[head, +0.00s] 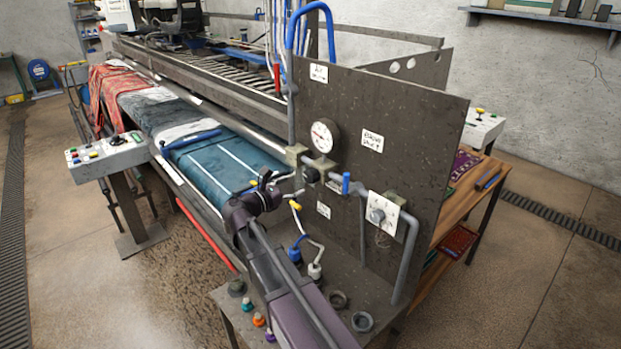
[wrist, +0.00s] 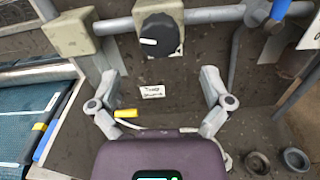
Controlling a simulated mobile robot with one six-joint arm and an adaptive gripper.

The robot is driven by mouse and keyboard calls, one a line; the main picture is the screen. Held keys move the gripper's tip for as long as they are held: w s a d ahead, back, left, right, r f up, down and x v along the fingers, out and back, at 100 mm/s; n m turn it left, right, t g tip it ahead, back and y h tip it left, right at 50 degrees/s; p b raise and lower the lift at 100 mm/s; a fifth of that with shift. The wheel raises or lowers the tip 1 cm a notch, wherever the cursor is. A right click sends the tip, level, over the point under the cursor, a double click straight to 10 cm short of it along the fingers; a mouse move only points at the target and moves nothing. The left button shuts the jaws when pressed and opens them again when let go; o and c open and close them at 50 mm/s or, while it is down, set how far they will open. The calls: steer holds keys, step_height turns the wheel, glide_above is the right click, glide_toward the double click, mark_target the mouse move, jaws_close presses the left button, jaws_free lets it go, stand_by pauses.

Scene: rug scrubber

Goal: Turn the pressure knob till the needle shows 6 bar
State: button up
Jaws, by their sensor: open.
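The black knob (wrist: 158,34) sits on a beige block in the pipe, and its white mark points left in the wrist view. In the head view the knob (head: 311,174) is on the pipe below the round white gauge (head: 322,136). The needle's reading is too small to tell, and the gauge is outside the wrist view. My gripper (wrist: 160,76) is open and empty, its two fingers spread below and to either side of the knob, apart from it. It also shows in the head view (head: 292,187), left of the knob.
A blue valve handle (head: 346,183) and a dial on a white plate (head: 381,214) are right of the knob. A cable with a yellow part (wrist: 126,113) hangs below. Another beige block (wrist: 69,33) is left of the knob. The dark panel (head: 420,130) stands behind.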

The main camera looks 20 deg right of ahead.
mark_target(307, 179)
steer(key=shift+x, duration=3.45)
steer(key=shift+c, duration=0.2)
steer(key=c, duration=1.1)
